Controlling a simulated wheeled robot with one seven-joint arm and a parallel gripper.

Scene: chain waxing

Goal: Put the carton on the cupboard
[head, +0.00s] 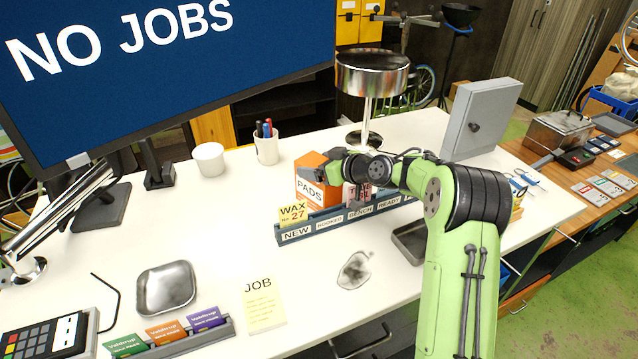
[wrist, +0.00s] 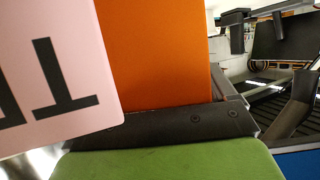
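The carton is an orange box with a white label reading PADS (head: 312,182). It stands on the white bench behind the blue-grey card rack. Its orange side fills the upper middle of the wrist view (wrist: 155,50). My gripper (head: 333,163) is at the carton's upper right, partly overlapping it. The frames do not show clearly whether its fingers touch or grip the carton. A small grey metal cabinet (head: 482,117), which looks like the cupboard, stands at the bench's right rear with its door shut. Its top looks clear.
The rack (head: 325,222) holds a yellow WAX card (head: 293,213) and a pink card (head: 353,194), which shows large in the wrist view (wrist: 55,80). A white mug (head: 266,147) and monitor (head: 165,60) are left.

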